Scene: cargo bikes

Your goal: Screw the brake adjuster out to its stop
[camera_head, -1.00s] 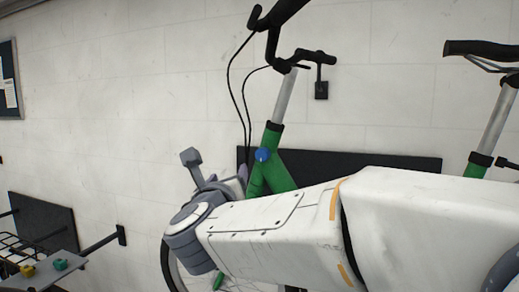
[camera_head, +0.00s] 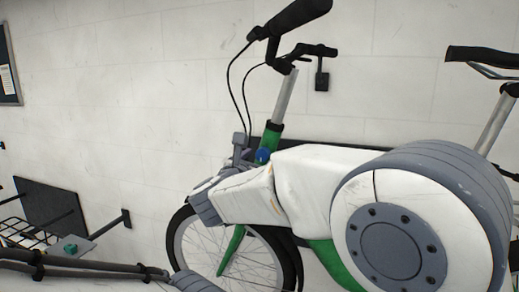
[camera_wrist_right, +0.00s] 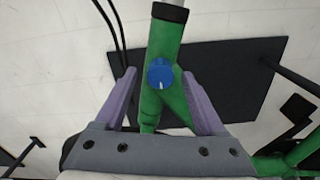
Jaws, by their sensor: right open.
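The brake adjuster appears to be the blue knob (camera_head: 262,156) on the green frame of the bike (camera_head: 271,134), below the handlebar. In the right wrist view the knob (camera_wrist_right: 160,74) faces the camera and shows a small pale mark near its lower edge. My right gripper (camera_wrist_right: 158,86) is open, with one purple finger on each side of the knob and clear gaps between. In the head view my right gripper (camera_head: 246,156) is beside the knob, partly hidden by my own arm. My left gripper is not in view.
Cables (camera_head: 240,95) hang from the handlebar (camera_head: 290,20) above the knob. The front wheel (camera_head: 235,262) is below. A grey shelf with a teal part (camera_head: 70,248) is at the lower left. A pale wall (camera_head: 130,110) stands behind.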

